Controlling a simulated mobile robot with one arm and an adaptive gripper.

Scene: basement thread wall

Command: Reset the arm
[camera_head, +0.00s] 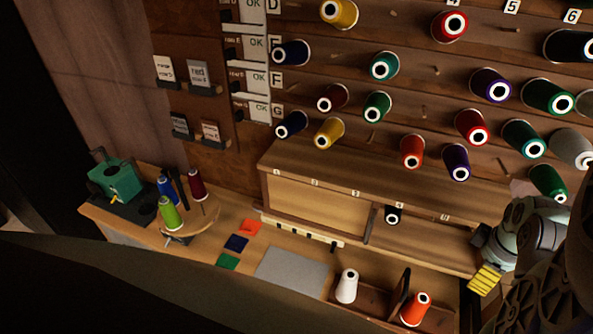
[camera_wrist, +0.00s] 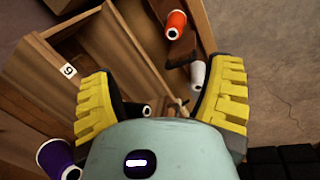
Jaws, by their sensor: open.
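My gripper (camera_wrist: 164,92) has two yellow ribbed fingers spread wide apart in the wrist view, with nothing held between them. In the head view a yellow ribbed finger of my gripper (camera_head: 485,280) shows at the lower right, in front of the right end of the bench. My arm (camera_head: 535,240) is at the right edge of the head view. Beyond the fingers in the wrist view are an orange spool (camera_wrist: 174,24), a white spool (camera_wrist: 198,74) and a black spool (camera_wrist: 146,110), all apart from the fingers.
A wall of thread spools (camera_head: 412,150) stands behind the wooden bench (camera_head: 215,240). On the bench are a green device (camera_head: 113,181), a round stand (camera_head: 195,228) with several spools, colored swatches (camera_head: 237,243) and a grey mat (camera_head: 293,274). A purple spool (camera_wrist: 55,158) is near the left finger.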

